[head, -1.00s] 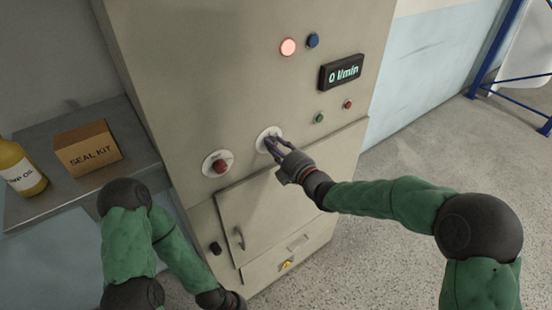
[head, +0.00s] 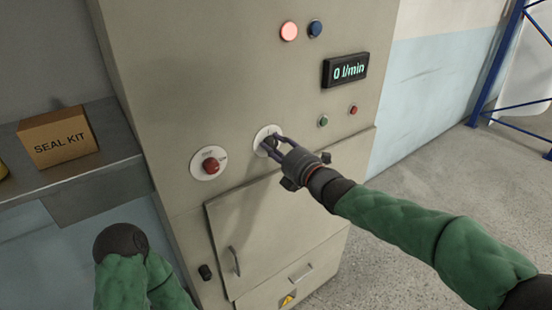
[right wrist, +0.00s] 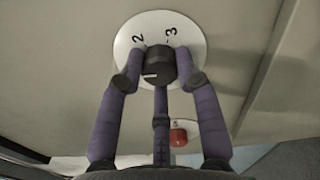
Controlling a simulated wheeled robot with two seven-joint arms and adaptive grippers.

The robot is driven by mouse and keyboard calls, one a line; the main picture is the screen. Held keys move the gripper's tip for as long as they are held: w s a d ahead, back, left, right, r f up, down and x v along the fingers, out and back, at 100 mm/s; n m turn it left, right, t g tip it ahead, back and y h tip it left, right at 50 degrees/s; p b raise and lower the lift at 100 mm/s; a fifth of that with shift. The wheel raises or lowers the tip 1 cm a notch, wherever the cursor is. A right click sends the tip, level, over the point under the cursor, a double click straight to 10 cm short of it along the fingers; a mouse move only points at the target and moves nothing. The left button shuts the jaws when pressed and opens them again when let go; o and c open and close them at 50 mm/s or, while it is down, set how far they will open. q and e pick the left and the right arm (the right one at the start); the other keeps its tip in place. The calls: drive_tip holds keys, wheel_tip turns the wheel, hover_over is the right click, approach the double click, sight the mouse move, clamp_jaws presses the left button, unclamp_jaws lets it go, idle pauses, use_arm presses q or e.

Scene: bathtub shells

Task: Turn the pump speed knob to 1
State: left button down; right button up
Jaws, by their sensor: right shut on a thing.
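The pump speed knob (right wrist: 159,64) is black and sits on a round white dial plate (head: 261,139) on the cabinet front. In the right wrist view the plate shows the numbers 2 and 3 on its upper part. A white mark on the knob faces the lower left there, away from both numbers; the rest of the scale is hidden. My right gripper (head: 272,145) has its fingers around the knob, shut on it; it also shows in the right wrist view (right wrist: 158,72). My left gripper is out of view.
The display (head: 345,70) reads 0 l/min. A red rotary switch (head: 211,165) on a white plate is left of the dial. A lit red lamp (head: 289,31) and blue button (head: 315,28) are above. A seal kit box (head: 58,137) stands on the side shelf (head: 85,180).

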drive_tip(key=shift+a+f+n+b, duration=0.15)
drive_tip(key=shift+n+b, duration=0.45)
drive_tip(key=shift+b, duration=0.1)
drive_tip(key=o, duration=1.1)
drive_tip(key=shift+o, duration=0.2)
drive_tip(key=shift+s, duration=0.1)
drive_tip(key=shift+s+d, duration=0.4)
drive_tip(key=shift+d, duration=0.05)
drive_tip(key=v, duration=1)
drive_tip(key=shift+s+d, duration=0.15)
drive_tip(key=shift+s, duration=0.2)
